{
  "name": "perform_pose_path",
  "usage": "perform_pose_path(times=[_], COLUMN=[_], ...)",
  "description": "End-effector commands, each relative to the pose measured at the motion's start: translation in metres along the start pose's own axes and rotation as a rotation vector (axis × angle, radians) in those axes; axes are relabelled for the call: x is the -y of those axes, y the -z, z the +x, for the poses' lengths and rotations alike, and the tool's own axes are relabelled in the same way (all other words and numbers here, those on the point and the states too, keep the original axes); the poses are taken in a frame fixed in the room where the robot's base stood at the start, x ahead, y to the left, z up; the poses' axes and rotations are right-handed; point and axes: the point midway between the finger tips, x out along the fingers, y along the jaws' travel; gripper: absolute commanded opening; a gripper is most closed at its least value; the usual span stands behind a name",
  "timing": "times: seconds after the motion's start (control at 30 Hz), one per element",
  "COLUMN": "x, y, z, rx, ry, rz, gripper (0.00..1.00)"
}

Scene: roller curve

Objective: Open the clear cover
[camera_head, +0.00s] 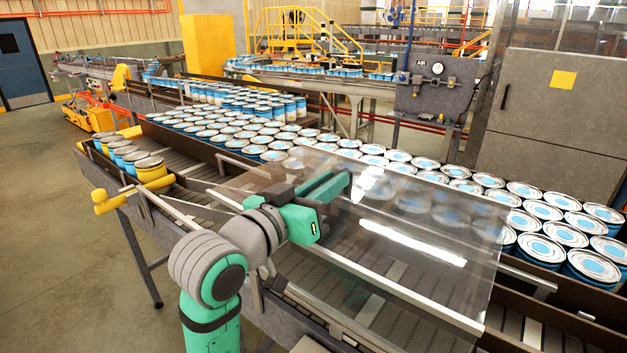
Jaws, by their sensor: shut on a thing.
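The clear cover (425,235) is a see-through sheet over the near roller conveyor, with a pale metal strip along its near lower edge. Several cans show through it. My green and grey arm reaches in from the bottom, and my gripper (335,186) is at the cover's left part. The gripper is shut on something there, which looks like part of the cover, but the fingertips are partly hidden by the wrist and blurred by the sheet. I cannot tell clearly whether the cover lies flat or is tilted.
Rows of blue and white cans (565,235) fill the conveyor behind the cover. A grey cabinet (550,120) stands at back right. Open floor (50,240) lies at left.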

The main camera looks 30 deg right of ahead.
Motion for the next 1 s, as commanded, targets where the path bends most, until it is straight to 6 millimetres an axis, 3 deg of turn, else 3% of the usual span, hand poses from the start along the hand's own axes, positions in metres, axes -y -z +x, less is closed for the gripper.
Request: perform_pose_path(times=[0.57, 0.6, 0.63, 1.0], x=[0.0009, 0.0014, 0.0015, -0.0053], y=[-0.0062, -0.0058, -0.0055, -0.0035], z=[-0.002, -0.0025, -0.0027, -0.002], rx=[0.011, 0.01, 0.009, 0.005], ry=[0.016, 0.017, 0.017, 0.004], rz=[-0.009, -0.009, -0.008, -0.003], gripper=[0.0, 0.25, 0.32, 0.33])
